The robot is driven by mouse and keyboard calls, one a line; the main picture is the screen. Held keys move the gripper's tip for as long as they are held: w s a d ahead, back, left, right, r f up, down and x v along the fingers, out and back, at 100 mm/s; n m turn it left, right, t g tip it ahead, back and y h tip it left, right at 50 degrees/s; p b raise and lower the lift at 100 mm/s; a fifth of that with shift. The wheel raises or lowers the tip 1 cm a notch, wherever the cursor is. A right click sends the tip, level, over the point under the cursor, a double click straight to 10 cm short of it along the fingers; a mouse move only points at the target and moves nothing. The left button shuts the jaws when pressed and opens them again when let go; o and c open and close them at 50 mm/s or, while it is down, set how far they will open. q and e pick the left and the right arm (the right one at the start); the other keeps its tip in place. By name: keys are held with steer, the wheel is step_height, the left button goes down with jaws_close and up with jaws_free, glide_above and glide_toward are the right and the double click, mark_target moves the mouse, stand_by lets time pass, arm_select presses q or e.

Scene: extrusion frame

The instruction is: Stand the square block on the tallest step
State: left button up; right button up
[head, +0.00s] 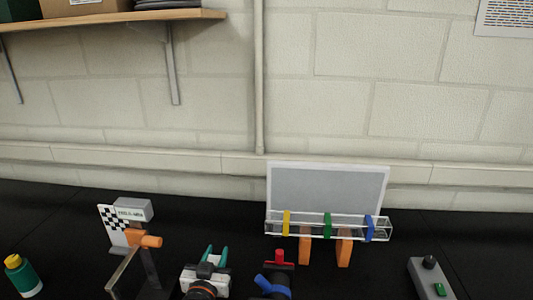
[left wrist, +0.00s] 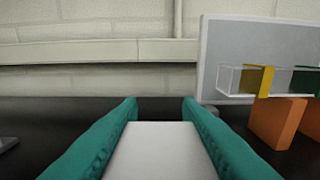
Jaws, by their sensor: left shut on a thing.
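My left gripper (head: 216,252), with teal fingers, is low in the middle of the head view. In the left wrist view its fingers (left wrist: 160,105) are shut on a pale grey, flat-faced block (left wrist: 160,150). The block fills the space between the fingers, and its lower end runs out of that view. I cannot pick out any steps in either view. My right gripper is not in view.
A clear rail (head: 310,226) with yellow, green and blue bands stands before a grey board, by orange posts (head: 344,250). A red-and-blue device (head: 275,282) is front centre. A checkered panel (head: 112,226), green bottle (head: 22,277) and grey switch box (head: 430,280) stand on the black table.

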arm_select(q)
steer(key=s+a+b, duration=0.2)
steer(key=s+b, duration=0.2)
steer(key=s, duration=1.8)
steer(key=shift+y, duration=0.3)
